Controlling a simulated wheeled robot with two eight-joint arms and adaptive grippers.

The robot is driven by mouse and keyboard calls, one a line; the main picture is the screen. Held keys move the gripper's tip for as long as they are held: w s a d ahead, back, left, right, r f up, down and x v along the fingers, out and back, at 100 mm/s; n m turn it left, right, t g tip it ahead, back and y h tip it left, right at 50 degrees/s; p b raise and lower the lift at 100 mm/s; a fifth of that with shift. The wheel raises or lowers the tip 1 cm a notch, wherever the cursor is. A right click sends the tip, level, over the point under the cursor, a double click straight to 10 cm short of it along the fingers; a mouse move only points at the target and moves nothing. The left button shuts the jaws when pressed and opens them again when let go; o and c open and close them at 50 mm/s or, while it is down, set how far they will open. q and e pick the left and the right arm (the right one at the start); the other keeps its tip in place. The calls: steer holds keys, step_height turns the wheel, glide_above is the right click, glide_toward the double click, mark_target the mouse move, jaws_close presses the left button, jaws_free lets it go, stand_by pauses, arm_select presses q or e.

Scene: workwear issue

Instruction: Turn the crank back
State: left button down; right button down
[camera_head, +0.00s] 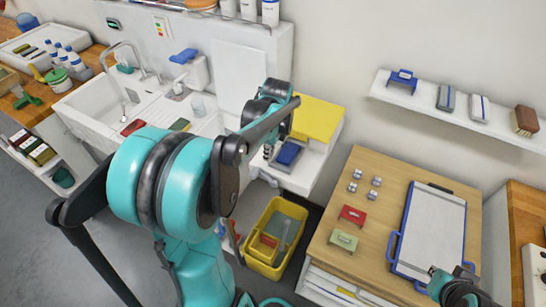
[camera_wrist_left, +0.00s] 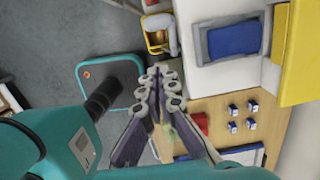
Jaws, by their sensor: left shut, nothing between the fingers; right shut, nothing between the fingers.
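I cannot make out a crank clearly in either view. My left gripper (camera_wrist_left: 160,78) is shut and empty, its fingertips together in the left wrist view. In the head view my left arm covers the middle, and only a small part of this gripper (camera_head: 268,151) shows, by the white cabinet. A blue block (camera_wrist_left: 233,40) in a grey-white holder lies to the right of the fingers, apart from them. It also shows in the head view (camera_head: 288,153), below a yellow lid (camera_head: 316,118). My right gripper (camera_head: 460,292) is shut, partly cut off at the bottom right.
A yellow bucket (camera_head: 254,259) stands on the floor between the cabinet and a wooden-topped table (camera_head: 348,268). The table holds a blue-framed board (camera_head: 433,233), a red block (camera_head: 352,215) and a green block (camera_head: 344,241). A sink (camera_head: 88,113) stands at the left, a wall shelf (camera_head: 437,107) at the right.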

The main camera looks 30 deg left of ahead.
arm_select(q)
steer(key=b, duration=0.2)
glide_toward(255, 173)
steer(key=d+f, duration=0.4)
steer(key=f, duration=0.1)
steer(key=a, duration=0.1)
steer(key=a+f, duration=0.1)
steer(key=shift+w+a+f+b, duration=0.15)
steer(key=shift+a+f+b, duration=0.1)
steer(key=shift+b, duration=0.1)
steer(key=shift+a+f, duration=0.25)
steer(key=shift+a, duration=0.15)
steer(key=shift+a+f+b, duration=0.7)
steer(key=shift+a, duration=0.2)
steer(key=shift+s+d+r, duration=0.1)
steer(key=shift+s+r, duration=0.05)
steer(key=shift+s, duration=0.1)
